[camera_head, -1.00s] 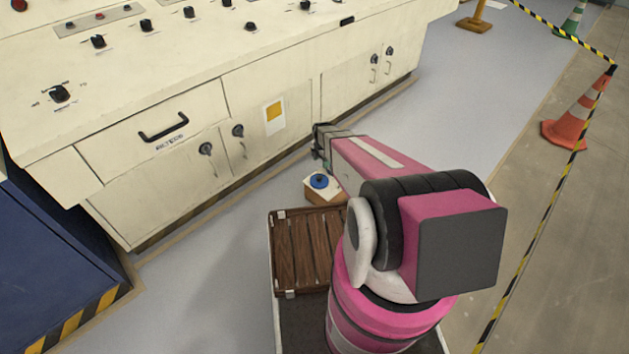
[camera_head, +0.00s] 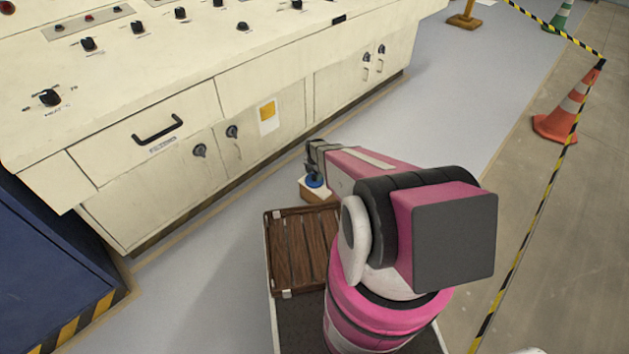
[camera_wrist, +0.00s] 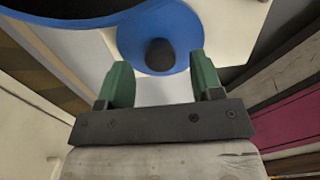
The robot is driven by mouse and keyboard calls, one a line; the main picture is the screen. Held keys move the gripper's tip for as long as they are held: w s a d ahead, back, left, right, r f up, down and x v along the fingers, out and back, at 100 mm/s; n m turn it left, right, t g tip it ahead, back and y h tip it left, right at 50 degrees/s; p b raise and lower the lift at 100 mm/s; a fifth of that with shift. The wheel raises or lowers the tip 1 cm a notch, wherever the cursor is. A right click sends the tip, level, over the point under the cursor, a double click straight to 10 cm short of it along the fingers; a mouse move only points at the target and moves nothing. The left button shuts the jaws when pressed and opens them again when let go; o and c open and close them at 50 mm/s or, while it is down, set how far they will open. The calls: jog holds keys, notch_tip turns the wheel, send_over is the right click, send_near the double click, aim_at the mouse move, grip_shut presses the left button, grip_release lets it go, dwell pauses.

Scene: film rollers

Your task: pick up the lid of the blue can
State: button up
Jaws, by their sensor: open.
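The blue lid (camera_wrist: 186,32) shows in the wrist view as a round blue disc with a dark knob (camera_wrist: 160,55) in its middle. My gripper (camera_wrist: 162,68) is open, its two green fingers on either side of the knob in that picture. I cannot tell whether the fingers reach down to the knob's height. At the top left is a larger blue rim around a dark inside, cut off by the frame, perhaps the blue can (camera_wrist: 75,20). In the head view a blue round thing (camera_head: 315,182) lies on a small box under my gripper (camera_head: 311,168), partly hidden.
The small box (camera_head: 316,196) stands by a brown slatted wooden crate (camera_head: 297,250). A cream control cabinet (camera_head: 200,110) runs along the left. Grey floor (camera_head: 440,90) is clear to the upper right, with an orange cone (camera_head: 570,105) and striped tape beyond.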

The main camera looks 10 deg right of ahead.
jog(key=shift+f, duration=0.95)
jog(key=c, duration=1)
jog(key=shift+r, duration=0.15)
